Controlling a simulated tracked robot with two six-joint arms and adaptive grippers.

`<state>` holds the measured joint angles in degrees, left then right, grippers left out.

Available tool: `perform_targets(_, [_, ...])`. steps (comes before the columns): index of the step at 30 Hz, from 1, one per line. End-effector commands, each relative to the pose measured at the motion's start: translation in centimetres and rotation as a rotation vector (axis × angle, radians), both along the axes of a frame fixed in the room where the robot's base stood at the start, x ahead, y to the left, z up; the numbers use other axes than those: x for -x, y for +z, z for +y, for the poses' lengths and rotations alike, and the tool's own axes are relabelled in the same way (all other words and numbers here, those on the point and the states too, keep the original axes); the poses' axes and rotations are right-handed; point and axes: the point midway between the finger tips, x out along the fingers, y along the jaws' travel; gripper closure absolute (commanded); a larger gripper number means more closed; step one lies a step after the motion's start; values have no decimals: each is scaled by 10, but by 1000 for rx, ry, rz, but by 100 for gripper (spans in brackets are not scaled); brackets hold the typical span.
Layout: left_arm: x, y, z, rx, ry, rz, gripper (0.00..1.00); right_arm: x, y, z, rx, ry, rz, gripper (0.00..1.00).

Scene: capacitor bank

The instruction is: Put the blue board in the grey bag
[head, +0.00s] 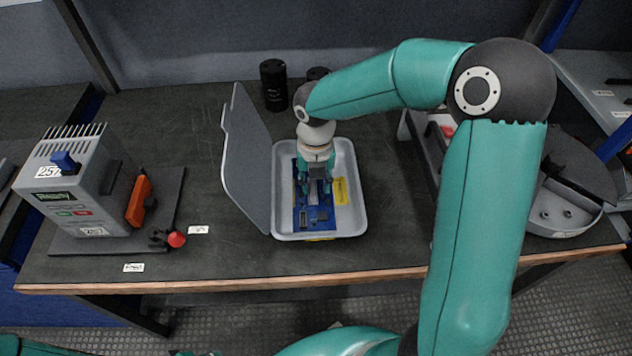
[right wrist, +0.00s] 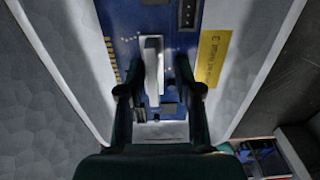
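The blue board (head: 312,212) lies flat inside a shallow grey container with a raised flap at its left, the closest match to the grey bag (head: 350,222). The board, with its chips and a pale raised part (right wrist: 152,75), also shows in the right wrist view (right wrist: 120,22). My right gripper (head: 317,186) points down over the board's middle. In the right wrist view its fingers (right wrist: 157,85) are apart, on either side of the pale part, with gaps to it. Whether the fingertips touch the board cannot be told.
A yellow label (head: 341,191) lies at the container's right. A grey unit with an orange handle (head: 140,201) stands at left, with a red knob (head: 176,240) nearby. A black cylinder (head: 273,85) stands behind. Grey equipment (head: 560,215) is at right. The bench between unit and flap is mostly clear.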

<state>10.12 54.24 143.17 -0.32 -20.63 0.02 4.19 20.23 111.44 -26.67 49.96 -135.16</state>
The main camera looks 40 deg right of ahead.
Motion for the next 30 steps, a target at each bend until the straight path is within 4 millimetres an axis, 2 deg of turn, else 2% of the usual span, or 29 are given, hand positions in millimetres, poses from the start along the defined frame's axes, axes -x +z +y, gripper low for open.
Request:
perform_targets(5, [0,1,0,0,0,0,63,0,1,0,0,0,0,65])
perform_targets(10, [0,4,0,0,0,0,63,0,14,0,0,-1,-2,65])
perform_targets(24, [0,20,0,0,0,0,63,0,102,-1,-1,-3,-3,65])
perform_targets(30, [0,22,0,0,0,0,63,0,120,0,0,-1,-1,65])
